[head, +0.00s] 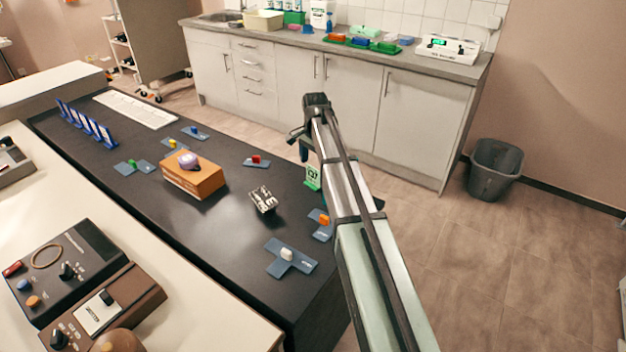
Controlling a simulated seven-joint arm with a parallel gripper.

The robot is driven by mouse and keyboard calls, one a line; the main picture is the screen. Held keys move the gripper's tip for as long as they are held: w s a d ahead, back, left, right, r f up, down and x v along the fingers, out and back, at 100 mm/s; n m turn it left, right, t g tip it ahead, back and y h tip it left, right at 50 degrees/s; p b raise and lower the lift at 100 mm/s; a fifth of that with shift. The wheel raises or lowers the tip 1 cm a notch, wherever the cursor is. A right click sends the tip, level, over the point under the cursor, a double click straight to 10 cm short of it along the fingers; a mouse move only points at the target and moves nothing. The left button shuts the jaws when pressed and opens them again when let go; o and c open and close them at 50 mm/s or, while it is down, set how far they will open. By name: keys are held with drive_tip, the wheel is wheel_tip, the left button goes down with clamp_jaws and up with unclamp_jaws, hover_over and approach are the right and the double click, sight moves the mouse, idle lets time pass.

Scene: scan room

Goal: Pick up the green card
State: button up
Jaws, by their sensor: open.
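A green and white card (312,178) stands upright near the right edge of the dark counter, just left of my pale arm. The arm may hide part of it. My gripper (303,153) hangs from the far end of the arm, just above and slightly left of the card in the picture. It is open. Its fingers are small and dark here, and I cannot tell whether they touch the card.
A small metallic object (263,199) and an orange-brown box (193,177) with a purple item on top lie to the left. Blue-grey pieces with coloured knobs (291,257) are spread over the dark counter (220,235). Blue-framed cards (87,124) stand far left.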

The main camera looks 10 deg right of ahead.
sight(313, 184)
drive_tip(key=shift+a+f, duration=0.15)
drive_tip(key=shift+f, duration=1.4)
drive_tip(key=shift+a+f, duration=0.15)
drive_tip(key=shift+f, duration=1.4)
drive_tip(key=shift+c, duration=0.3)
drive_tip(key=c, duration=1.1)
